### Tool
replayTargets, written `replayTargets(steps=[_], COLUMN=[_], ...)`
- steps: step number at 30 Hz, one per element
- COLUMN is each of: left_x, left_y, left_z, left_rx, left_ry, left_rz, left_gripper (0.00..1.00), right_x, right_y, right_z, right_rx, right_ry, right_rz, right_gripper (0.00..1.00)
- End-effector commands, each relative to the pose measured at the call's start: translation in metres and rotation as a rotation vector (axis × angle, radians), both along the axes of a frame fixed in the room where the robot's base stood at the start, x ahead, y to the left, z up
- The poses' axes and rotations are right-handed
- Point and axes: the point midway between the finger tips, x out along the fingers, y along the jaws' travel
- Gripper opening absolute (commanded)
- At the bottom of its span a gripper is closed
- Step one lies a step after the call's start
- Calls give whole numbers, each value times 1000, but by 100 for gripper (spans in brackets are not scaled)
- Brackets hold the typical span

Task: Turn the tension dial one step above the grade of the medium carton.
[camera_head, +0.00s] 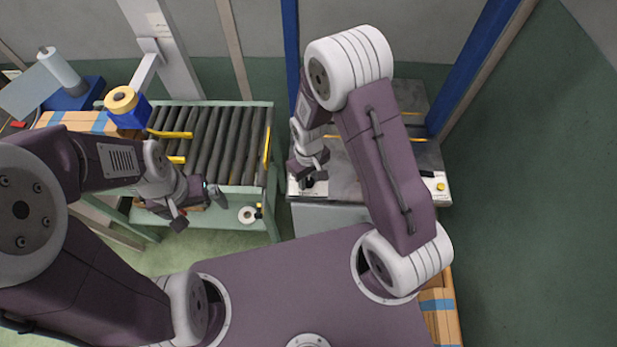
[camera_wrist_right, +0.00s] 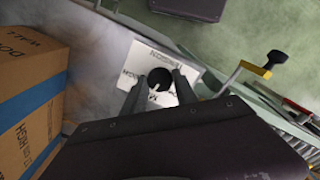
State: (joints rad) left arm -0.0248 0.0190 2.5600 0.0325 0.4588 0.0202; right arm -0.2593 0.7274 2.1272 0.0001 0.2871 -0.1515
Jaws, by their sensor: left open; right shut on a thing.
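The tension dial (camera_wrist_right: 160,79) is a round black knob on a white panel (camera_wrist_right: 189,60) in the right wrist view. Printed marks surround it, too blurred and tilted to read surely. My right gripper (camera_wrist_right: 159,88) is shut on the dial, one finger on each side. In the head view my right gripper (camera_head: 308,176) covers most of the dial at the machine's front left corner. My left gripper (camera_head: 198,208) is open at the roller conveyor's near edge. A carton (camera_wrist_right: 32,85) with blue tape and partly cut-off print is at the left of the wrist view; its size class is unclear.
The roller conveyor (camera_head: 230,150) with yellow guides stands left of the metal-topped machine (camera_head: 400,155). Taped cartons (camera_head: 75,120) lie at the far left, another (camera_head: 440,310) at lower right. A yellow tape roll (camera_head: 122,99) sits on a blue holder. Open floor is at right.

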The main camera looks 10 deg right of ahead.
Motion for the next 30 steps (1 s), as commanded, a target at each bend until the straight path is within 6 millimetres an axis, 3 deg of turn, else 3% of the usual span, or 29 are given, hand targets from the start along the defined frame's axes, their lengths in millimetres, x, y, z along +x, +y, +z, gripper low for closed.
replayTargets(steps=[30], left_x=[0], left_y=[0], left_z=[25], left_rx=[0], left_ry=[0], left_rz=[0], left_gripper=[100], right_x=[1], right_y=[0], right_z=[2], right_rx=[1], right_ry=[-2], right_rz=[-839], right_gripper=[0])
